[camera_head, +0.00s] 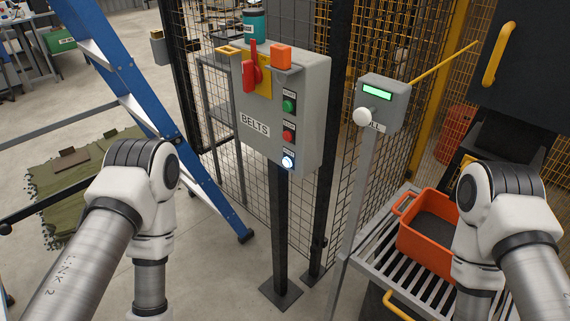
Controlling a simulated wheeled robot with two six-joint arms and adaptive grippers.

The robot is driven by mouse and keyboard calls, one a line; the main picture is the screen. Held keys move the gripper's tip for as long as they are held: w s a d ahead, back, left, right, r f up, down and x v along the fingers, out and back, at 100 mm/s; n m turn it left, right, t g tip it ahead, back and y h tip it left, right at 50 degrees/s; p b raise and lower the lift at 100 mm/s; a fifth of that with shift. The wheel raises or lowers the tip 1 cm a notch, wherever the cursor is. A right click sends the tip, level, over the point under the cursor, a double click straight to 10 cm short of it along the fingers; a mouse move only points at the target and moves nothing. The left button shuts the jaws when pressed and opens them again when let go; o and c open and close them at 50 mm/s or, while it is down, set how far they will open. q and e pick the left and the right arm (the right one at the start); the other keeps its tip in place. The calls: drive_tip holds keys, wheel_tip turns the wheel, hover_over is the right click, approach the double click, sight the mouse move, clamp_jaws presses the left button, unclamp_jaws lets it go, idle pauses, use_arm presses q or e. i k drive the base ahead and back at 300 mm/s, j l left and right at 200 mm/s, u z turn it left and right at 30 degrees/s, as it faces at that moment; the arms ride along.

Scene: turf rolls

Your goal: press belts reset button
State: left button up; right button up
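The grey control box marked BELTS (254,126) stands on a dark post in the middle of the view. A column of buttons runs down its right side: a green button (288,105), a red button (288,136) and a lit bluish-white button (287,162) at the bottom. Small labels sit above them, too small to read surely. A red switch handle (252,70) on a yellow plate is at the upper left of the box. My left arm is left of the box and my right arm is at the far right. Both grippers are below the picture's edge.
A grey box with a green display (378,92) and a white knob stands right of the belts box. An orange crate (428,239) sits on a slatted conveyor (418,302) at right. A blue ladder (189,168) and mesh fence (255,195) stand behind. Floor before the post is clear.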

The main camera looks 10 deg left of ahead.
sight(287, 162)
drive_tip(key=i+l, duration=0.1)
drive_tip(key=l, duration=0.9)
drive_tip(key=i+l+u, duration=0.1)
drive_tip(key=l, duration=0.4)
